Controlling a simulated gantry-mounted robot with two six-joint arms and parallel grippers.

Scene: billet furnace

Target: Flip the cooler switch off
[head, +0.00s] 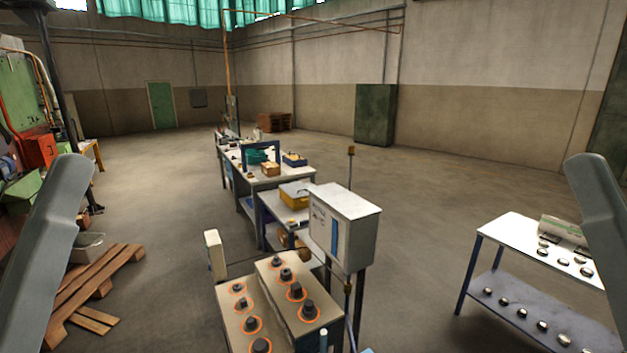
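I cannot pick out the cooler switch for certain. A white control cabinet (342,226) stands on dark posts near the centre, with a blue strip and small markings on its front face. The markings are too small to read. A small pale upright box (215,254) stands to its left, behind the near metal unit. My two grey arm links show at the left and right edges of the view. Neither gripper shows, so I cannot see whether they hold anything.
A near metal unit (284,306) carries dark knobs ringed in orange. Workbenches (290,182) run away behind the cabinet. A white-topped table (505,243) with round metal pieces stands at right. Wooden pallets (98,282) lie at left. The floor between cabinet and right table is clear.

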